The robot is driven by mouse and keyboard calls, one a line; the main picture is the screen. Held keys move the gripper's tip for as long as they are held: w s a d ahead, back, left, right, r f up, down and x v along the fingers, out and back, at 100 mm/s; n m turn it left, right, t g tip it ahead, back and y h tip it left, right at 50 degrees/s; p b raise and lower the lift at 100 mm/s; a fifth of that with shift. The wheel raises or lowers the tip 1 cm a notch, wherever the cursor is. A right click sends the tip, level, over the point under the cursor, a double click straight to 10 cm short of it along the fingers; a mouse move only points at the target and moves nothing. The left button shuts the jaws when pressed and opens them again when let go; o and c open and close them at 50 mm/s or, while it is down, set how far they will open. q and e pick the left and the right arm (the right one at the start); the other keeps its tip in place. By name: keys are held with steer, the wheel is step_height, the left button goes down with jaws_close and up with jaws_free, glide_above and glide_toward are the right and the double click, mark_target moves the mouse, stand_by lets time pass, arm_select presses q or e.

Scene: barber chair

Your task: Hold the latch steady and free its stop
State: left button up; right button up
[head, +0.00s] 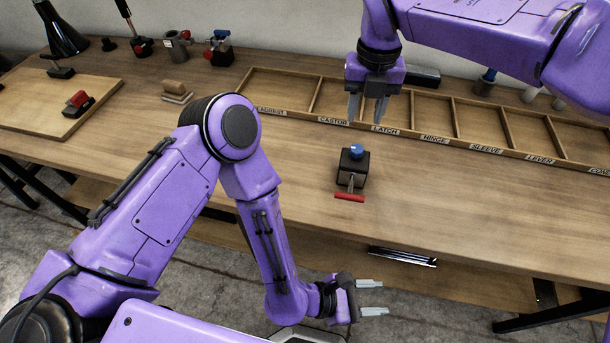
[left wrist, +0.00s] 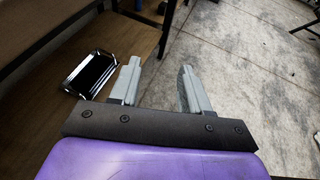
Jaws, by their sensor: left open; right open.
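The latch (head: 354,166) is a small black block with a blue knob (head: 356,151) on top and a red bar handle (head: 349,198) at its front. It sits on the workbench near the front edge. Which part is the stop, I cannot tell for certain. My right gripper (head: 366,121) points down, open and empty, above and behind the latch, near the tray. My left gripper (head: 384,297) is open and empty, low in front of the bench. In the left wrist view its spread fingers (left wrist: 160,68) face the concrete floor. The latch is not in that view.
A divided wooden tray (head: 446,147), labelled CASTOR, LATCH, HINGE, SLEEVE and LEVER among others, runs along the bench behind the latch. A board (head: 62,102) with a red-handled piece lies at the left. Several small fixtures stand at the back left. The bench around the latch is clear.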

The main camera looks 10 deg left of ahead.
arm_select(q)
steer(key=s+d+r+n+g+h, duration=0.2)
steer(key=s+d+r+n+h, duration=0.15)
steer(key=d+r, duration=0.4)
steer(key=w+a+r+n+t, duration=0.5)
steer(key=w+a+r+t, duration=0.15)
steer(key=w+a, duration=0.4)
steer(key=w+a+r+n+t, duration=0.6)
steer(key=w+a+r, duration=0.25)
steer(key=w, duration=0.25)
steer(key=w+a+f+m+y, duration=0.2)
steer(key=w+a+f+m, duration=0.1)
steer(key=w+a+m, duration=0.5)
steer(key=m+g+h, duration=0.3)
steer(key=m+g, duration=1.7)
steer(key=m, duration=1.3)
glide_toward(348, 198)
steer(key=shift+w+a+t+y, duration=0.1)
steer(key=shift+a+t+y, duration=0.15)
steer(key=shift+d+m, duration=0.1)
steer(key=shift+m, duration=0.25)
steer(key=x, duration=1)
steer(key=shift+d, duration=0.15)
jaws_close()
